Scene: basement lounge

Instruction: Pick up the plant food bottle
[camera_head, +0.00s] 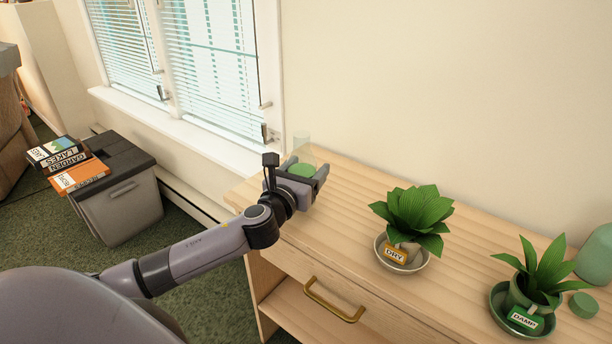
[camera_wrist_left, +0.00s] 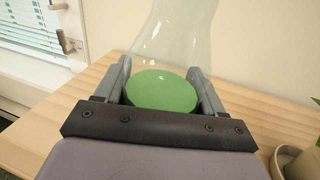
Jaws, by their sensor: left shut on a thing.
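A clear bottle (camera_head: 302,143) with green contents stands upright at the left end of the wooden dresser (camera_head: 345,195). I take it for the plant food bottle, though no label shows. My left gripper (camera_head: 305,171) is shut on it, with one finger on each side. The left wrist view shows the clear bottle (camera_wrist_left: 175,40) between the fingers of my left gripper (camera_wrist_left: 163,88), its green surface just in front of the palm. I cannot tell whether its base touches the dresser top. My right gripper is not in view.
A potted plant tagged DRY (camera_head: 415,215) and one tagged DAMP (camera_head: 535,275) stand to the right. A green rounded vessel (camera_head: 597,256) and a small green round piece (camera_head: 583,305) are at the far right.

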